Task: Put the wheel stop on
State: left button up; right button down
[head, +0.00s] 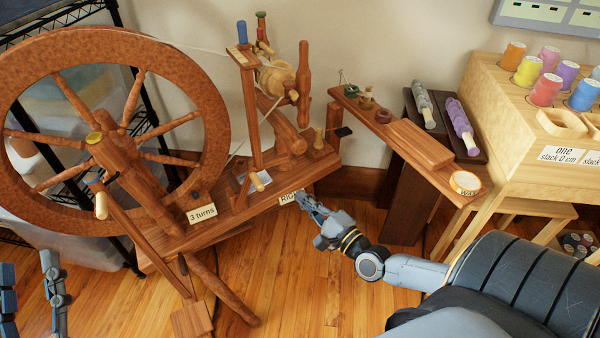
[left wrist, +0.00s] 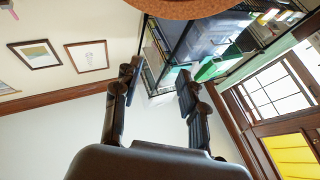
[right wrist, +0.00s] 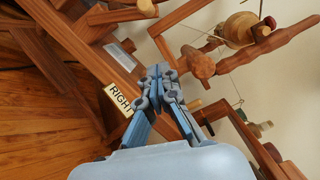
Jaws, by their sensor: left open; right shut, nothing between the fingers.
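The spinning wheel's large wooden wheel (head: 205,95) stands at the left in the head view, with a hub and thin spokes. I cannot tell which part is the wheel stop. My right gripper (head: 305,198) is shut and empty beside the "RIGHT" label (head: 289,198) at the bench's front edge; it also shows in the right wrist view (right wrist: 160,75). My left gripper (head: 27,262) is open and empty at the lower left, below the wheel.
A thread cabinet (head: 495,100) stands further right. A black rack (left wrist: 165,50) is behind the wheel. Floor (head: 310,265) in front is clear.

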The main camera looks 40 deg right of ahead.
pick_arm(q)
jog(key=s+r+t+h+b, duration=0.1)
jog(key=s+r+t, duration=0.3)
jog(key=shift+w+f+g+y+p, duration=0.4)
jog(key=shift+w+f+g+p, duration=0.1)
jog(key=shift+w+f+g, duration=1.2)
pick_arm(e)
jog(key=w+a+r, duration=0.1)
jog(key=w+a, duration=0.3)
jog(key=w, duration=0.4)
jog(key=shift+a+r, duration=0.2)
jog(key=shift+a, duration=0.05)
pick_arm(q)
jog(key=shift+w, duration=0.15)
